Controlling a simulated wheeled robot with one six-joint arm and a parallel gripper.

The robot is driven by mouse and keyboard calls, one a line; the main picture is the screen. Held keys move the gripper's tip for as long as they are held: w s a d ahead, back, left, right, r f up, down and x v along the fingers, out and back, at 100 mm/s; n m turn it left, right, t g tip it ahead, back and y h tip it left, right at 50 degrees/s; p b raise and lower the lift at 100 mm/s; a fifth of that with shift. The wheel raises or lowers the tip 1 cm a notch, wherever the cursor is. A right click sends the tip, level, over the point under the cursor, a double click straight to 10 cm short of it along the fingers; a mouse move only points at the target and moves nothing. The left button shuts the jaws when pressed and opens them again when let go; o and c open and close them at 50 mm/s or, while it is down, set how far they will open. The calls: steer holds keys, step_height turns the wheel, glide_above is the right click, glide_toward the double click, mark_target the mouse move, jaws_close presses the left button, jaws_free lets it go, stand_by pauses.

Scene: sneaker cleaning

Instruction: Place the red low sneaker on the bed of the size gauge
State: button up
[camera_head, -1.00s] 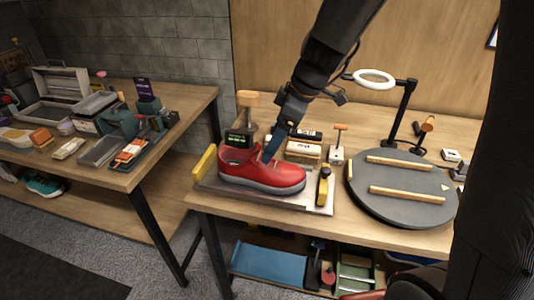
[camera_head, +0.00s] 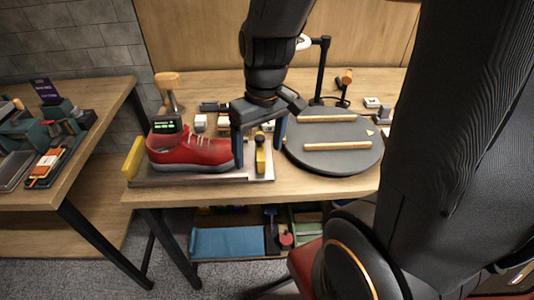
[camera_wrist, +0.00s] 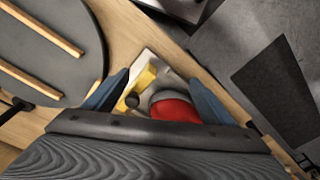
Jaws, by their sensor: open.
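The red low sneaker (camera_head: 190,152) rests upright on the metal bed (camera_head: 205,181) of the size gauge, toe to the right. Its heel is by the yellow end stop (camera_head: 134,158) and its toe points toward the yellow slider (camera_head: 261,155). Contact at either end is unclear. My gripper (camera_head: 259,152) is open and empty at the toe end, one blue finger by the toe and the other beyond the slider. In the wrist view, the red toe (camera_wrist: 175,110) and the yellow slider (camera_wrist: 141,86) appear between the spread fingers (camera_wrist: 158,80).
A round grey turntable (camera_head: 335,158) with two wooden bars lies just right of the gauge. A small display (camera_head: 166,124) and a wooden-topped tool (camera_head: 168,82) stand behind the sneaker. A ring lamp stand (camera_head: 321,70) is farther back. A shelf below holds a blue bin (camera_head: 228,242).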

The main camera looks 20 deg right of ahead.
steer(key=shift+s+d+f+m+h, duration=0.15)
steer(key=shift+s+d+f+m, duration=0.15)
steer(key=shift+s+m, duration=0.3)
steer(key=shift+s+d+f+m+h, duration=0.2)
steer(key=shift+s+d+m, duration=0.2)
steer(key=shift+s+m, duration=0.2)
